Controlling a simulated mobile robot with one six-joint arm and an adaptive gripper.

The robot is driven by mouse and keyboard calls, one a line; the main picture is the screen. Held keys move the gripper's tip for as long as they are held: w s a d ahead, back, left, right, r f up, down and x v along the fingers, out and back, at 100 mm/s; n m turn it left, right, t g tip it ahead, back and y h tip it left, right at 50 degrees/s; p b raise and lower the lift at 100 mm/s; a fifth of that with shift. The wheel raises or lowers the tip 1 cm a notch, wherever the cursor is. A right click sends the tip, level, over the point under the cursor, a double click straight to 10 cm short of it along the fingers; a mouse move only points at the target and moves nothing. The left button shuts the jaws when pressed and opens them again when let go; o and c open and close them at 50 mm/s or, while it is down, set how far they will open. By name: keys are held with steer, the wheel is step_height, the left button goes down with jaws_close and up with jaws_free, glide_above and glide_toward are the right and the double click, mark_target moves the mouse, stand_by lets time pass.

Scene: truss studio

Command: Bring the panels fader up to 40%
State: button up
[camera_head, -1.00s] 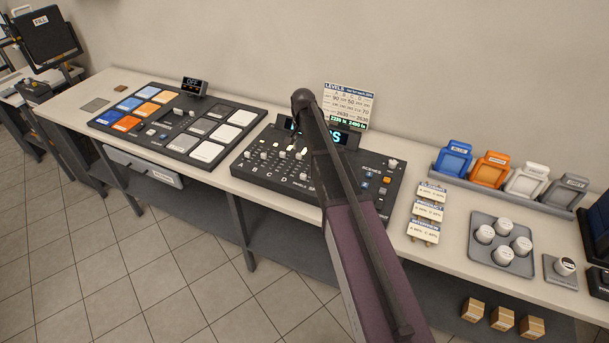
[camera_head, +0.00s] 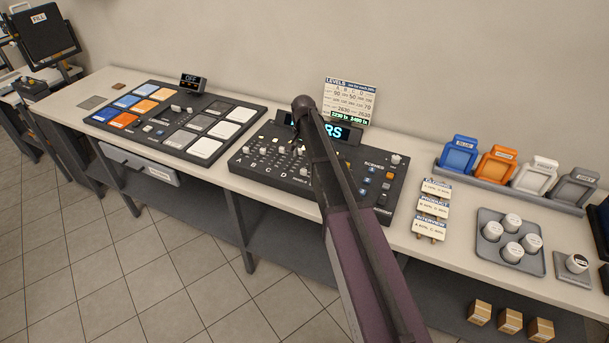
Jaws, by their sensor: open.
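The fader console (camera_head: 240,172) is a dark board on the long bench, with several small white-capped faders in its left half, lettered A to D. A label near its front edge appears to read PANELS (camera_head: 299,184), partly cut off by my arm. I cannot tell which cap is the panels fader or its level. A small display (camera_head: 336,132) behind the console shows cyan letters ending in "RS", the rest hidden by my arm.
A LEVELS card (camera_head: 350,101) stands at the back. Left is a pad board (camera_head: 218,108) with coloured and white squares. Right are small signs (camera_head: 433,208), coloured frames in a rack (camera_head: 513,185) and a tray (camera_head: 482,243) of white pucks. Boxes (camera_head: 510,321) sit below.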

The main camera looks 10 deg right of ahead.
mark_target(304, 169)
steer(key=shift+f+b, duration=3.7)
steer(key=shift+f, duration=0.25)
jaws_close()
